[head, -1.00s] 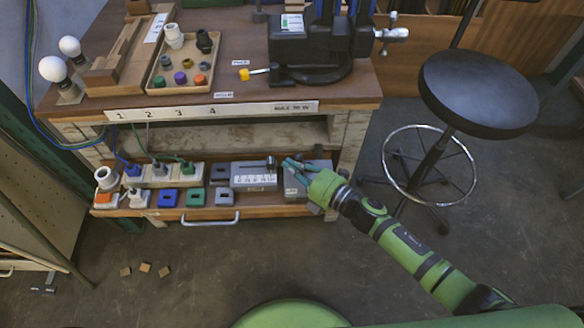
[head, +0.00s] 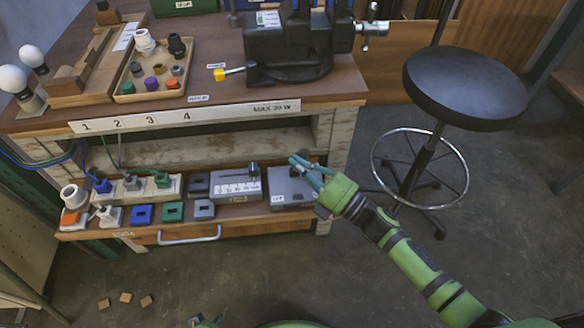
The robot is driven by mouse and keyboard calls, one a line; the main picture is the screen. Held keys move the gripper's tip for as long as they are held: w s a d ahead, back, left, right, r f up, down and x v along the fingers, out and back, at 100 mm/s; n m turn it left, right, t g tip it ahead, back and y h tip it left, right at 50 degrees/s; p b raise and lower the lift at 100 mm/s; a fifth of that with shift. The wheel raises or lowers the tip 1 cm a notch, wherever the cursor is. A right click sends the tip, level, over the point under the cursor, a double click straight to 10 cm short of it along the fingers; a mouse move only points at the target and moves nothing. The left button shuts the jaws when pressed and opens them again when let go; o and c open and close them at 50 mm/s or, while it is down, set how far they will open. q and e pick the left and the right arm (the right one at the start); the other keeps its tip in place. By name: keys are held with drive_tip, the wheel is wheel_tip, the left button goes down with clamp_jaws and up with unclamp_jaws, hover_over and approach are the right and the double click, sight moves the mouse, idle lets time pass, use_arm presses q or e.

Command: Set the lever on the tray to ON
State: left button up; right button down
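The tray (head: 140,237) is the pulled-out lower shelf of the bench, with a metal handle on its front. At its right end sits a grey box (head: 284,183) with a white label (head: 277,199) that seems to read OFF. A dark knob (head: 305,158), which may be the lever, shows behind my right gripper's fingers. My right gripper (head: 300,170) is above the box's right part, its teal fingers apart. I cannot tell whether they touch the lever. A small teal and grey piece at the bottom edge, perhaps my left gripper (head: 203,321), is mostly cut off.
A second grey box (head: 236,187) with a scale stands left of the lever box. Sockets, plugs and coloured blocks fill the tray's left. A vise (head: 290,45) and a parts tray (head: 150,88) are on the bench top. A black stool (head: 465,88) stands right. Wooden blocks (head: 125,298) lie on the floor.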

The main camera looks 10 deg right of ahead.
drive_tip(key=shift+d+f, duration=0.4)
drive_tip(key=shift+d, duration=0.45)
